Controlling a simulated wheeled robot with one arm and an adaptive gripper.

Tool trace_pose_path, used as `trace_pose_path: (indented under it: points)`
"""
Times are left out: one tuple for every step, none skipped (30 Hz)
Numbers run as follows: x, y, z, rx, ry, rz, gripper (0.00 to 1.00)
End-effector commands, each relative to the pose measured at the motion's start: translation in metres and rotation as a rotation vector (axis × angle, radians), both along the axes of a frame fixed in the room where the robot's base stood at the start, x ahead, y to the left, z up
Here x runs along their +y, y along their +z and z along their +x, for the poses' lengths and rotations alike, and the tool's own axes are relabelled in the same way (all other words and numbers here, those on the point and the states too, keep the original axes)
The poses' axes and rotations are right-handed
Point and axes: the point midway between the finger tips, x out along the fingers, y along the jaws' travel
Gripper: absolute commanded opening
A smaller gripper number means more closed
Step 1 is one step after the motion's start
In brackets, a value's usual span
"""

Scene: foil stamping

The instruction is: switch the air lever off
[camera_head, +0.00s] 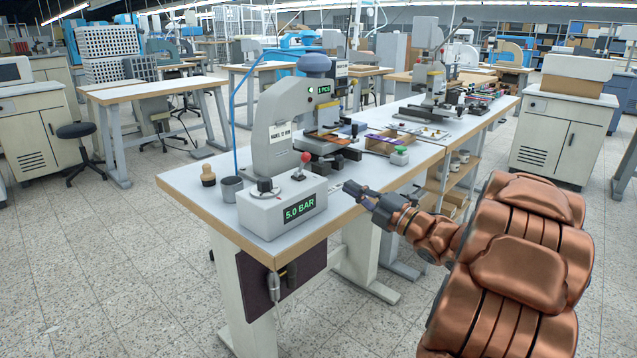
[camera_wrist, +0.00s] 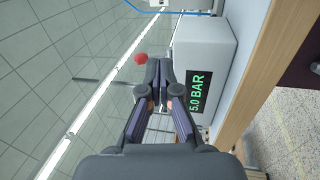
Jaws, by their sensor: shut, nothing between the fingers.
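The air lever (camera_head: 304,162) has a red ball knob and stands up from the top of a light grey control box (camera_head: 262,213). The box's green display reads 5.0 BAR. In the wrist view the red knob (camera_wrist: 140,58) shows just beyond and left of the fingertips, and the box (camera_wrist: 216,50) is to the right. My gripper (camera_head: 352,190) is shut and empty, to the right of the box in the head view and apart from the lever. It also shows in the wrist view (camera_wrist: 166,70). The lever's stem is mostly hidden in the wrist view.
A black knob (camera_head: 265,186) sits on the same box. A grey cup (camera_head: 231,188) and a wooden-handled stamp (camera_head: 207,174) stand left of it. The stamping press (camera_head: 270,128) rises behind. A green button box (camera_head: 400,155) is farther right on the table (camera_head: 190,187).

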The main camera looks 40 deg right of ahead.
Motion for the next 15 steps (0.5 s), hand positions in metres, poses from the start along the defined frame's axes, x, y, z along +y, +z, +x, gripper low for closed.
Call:
trace_pose_path:
  points:
    - [-0.003, -0.011, -0.012, -0.042, 0.021, -0.006, 0.0]
    - [-0.002, -0.011, -0.018, -0.069, 0.037, -0.012, 0.0]
    - [-0.001, -0.011, -0.026, -0.099, 0.054, -0.017, 0.0]
    - [0.0, -0.011, -0.031, -0.119, 0.067, -0.021, 0.0]
    - [0.001, -0.01, -0.037, -0.14, 0.077, -0.025, 0.0]
    - [0.002, -0.01, -0.042, -0.158, 0.088, -0.027, 0.0]
    - [0.002, -0.01, -0.045, -0.17, 0.095, -0.028, 0.0]
    - [0.002, -0.01, -0.048, -0.182, 0.1, -0.029, 0.0]
    - [0.003, -0.009, -0.051, -0.194, 0.107, -0.031, 0.0]
    - [0.003, -0.009, -0.053, -0.201, 0.11, -0.031, 0.0]
    - [0.004, -0.009, -0.054, -0.205, 0.113, -0.032, 0.0]
    - [0.004, -0.008, -0.055, -0.207, 0.116, -0.032, 0.0]
    - [0.004, -0.008, -0.055, -0.208, 0.116, -0.031, 0.0]
    - [0.004, -0.008, -0.055, -0.208, 0.116, -0.033, 0.0]
    - [0.004, -0.008, -0.055, -0.208, 0.116, -0.033, 0.0]
